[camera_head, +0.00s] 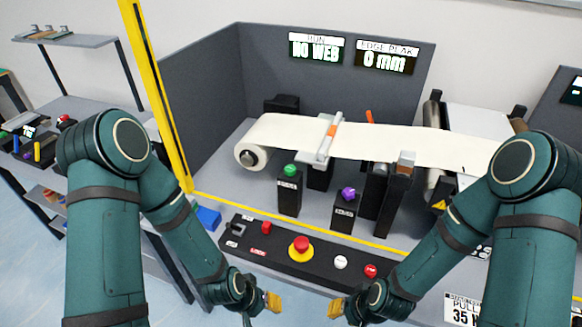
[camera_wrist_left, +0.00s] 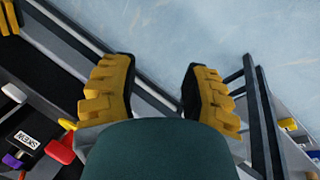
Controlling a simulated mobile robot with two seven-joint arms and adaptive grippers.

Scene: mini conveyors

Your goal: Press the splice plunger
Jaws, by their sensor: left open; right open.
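Two short black posts stand on the machine bed in the head view, one with a green knob (camera_head: 290,170) and one with a purple knob (camera_head: 348,193). Their labels are too small to read, so I cannot tell which is the splice plunger. The purple knob also shows at the lower left of the left wrist view (camera_wrist_left: 12,160). My left gripper (camera_head: 272,302) is in front of and below the control panel, apart from both posts. In the left wrist view its yellow fingers (camera_wrist_left: 158,70) are spread and empty. My right gripper (camera_head: 337,306) is close to its right, open and empty.
The black control panel (camera_head: 275,254) carries a red mushroom button (camera_head: 301,243), a white button (camera_head: 341,262) and several other controls. A white web (camera_head: 390,142) runs from a roll (camera_head: 250,156) above the posts. A yellow upright (camera_head: 154,90) stands at left.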

